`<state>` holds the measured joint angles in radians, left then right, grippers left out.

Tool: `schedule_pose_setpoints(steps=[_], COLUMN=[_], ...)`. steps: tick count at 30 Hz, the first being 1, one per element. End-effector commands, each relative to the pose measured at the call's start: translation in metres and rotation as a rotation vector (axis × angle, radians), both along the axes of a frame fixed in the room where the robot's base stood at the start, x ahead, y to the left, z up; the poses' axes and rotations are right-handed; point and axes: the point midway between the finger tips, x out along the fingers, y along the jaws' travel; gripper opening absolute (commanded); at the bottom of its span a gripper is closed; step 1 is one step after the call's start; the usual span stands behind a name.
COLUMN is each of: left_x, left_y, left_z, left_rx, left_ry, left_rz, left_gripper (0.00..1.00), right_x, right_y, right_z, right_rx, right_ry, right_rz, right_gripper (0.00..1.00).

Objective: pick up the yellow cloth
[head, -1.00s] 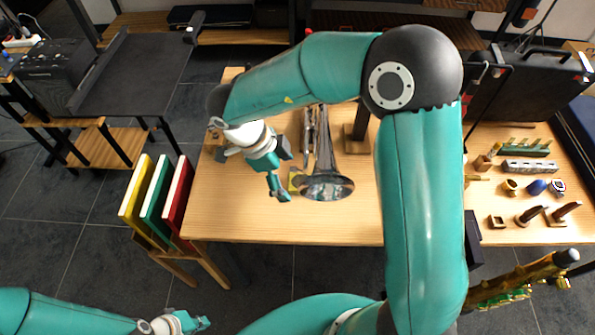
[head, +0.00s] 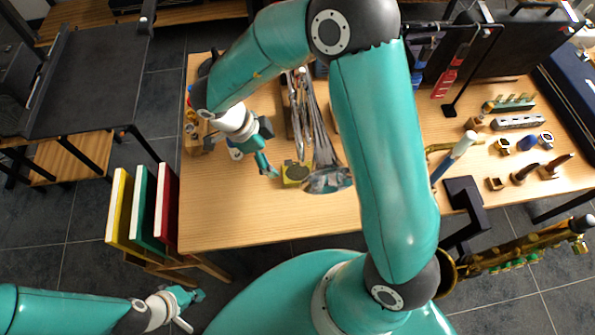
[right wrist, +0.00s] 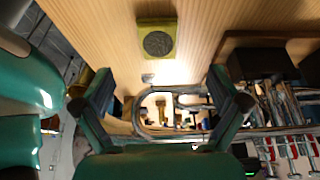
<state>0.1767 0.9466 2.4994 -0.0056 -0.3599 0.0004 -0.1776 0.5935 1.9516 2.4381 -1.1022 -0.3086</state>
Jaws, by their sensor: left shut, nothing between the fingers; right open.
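The yellow cloth (head: 291,184) lies on the wooden table as a small flat square with a dark round disc on it, just left of a silver horn's bell. It also shows in the right wrist view (right wrist: 157,23), ahead of the fingers near the top. My right gripper (head: 265,157) is open and empty, just left of the cloth in the head view, apart from it as far as I can tell. In the right wrist view its spread fingers (right wrist: 160,82) have nothing between them. My left gripper (head: 188,304) is shut and empty at the lower left, away from the table.
The silver horn (head: 327,181) lies right beside the cloth, partly behind my right arm. Upright yellow, green and red panels (head: 143,208) stand off the table's left edge. Small instruments (head: 518,122) stand at the table's right. The front left tabletop (head: 225,215) is bare.

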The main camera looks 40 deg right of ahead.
Motion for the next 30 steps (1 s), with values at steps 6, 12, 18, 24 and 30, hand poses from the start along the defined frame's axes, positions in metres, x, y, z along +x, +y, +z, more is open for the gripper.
schedule_pose_setpoints(steps=[6,12,18,24,30], left_x=[0.0,0.0,0.0,0.0,0.0], left_y=[0.0,0.0,0.0,0.0,0.0], left_z=[-0.004,-0.005,-0.006,-0.008,-0.008], left_rx=[0.0,0.0,0.0,0.0,0.0], left_ry=[-0.001,-0.001,-0.001,-0.001,-0.001], left_rz=[0.0,0.0,0.0,0.0,0.0], left_gripper=[0.0,0.0,0.0,0.0,0.0], right_x=[-0.007,-0.009,-0.016,-0.021,-0.021], right_y=[-0.011,-0.014,-0.017,-0.023,-0.024], right_z=[-0.036,-0.047,-0.069,-0.092,-0.094], right_rx=[0.0,0.001,0.001,0.0,0.001], right_ry=[0.003,0.0,0.005,0.002,-0.001], right_rz=[0.004,0.005,0.007,0.006,0.007], right_gripper=[0.97,0.97,0.97,0.97,0.97])
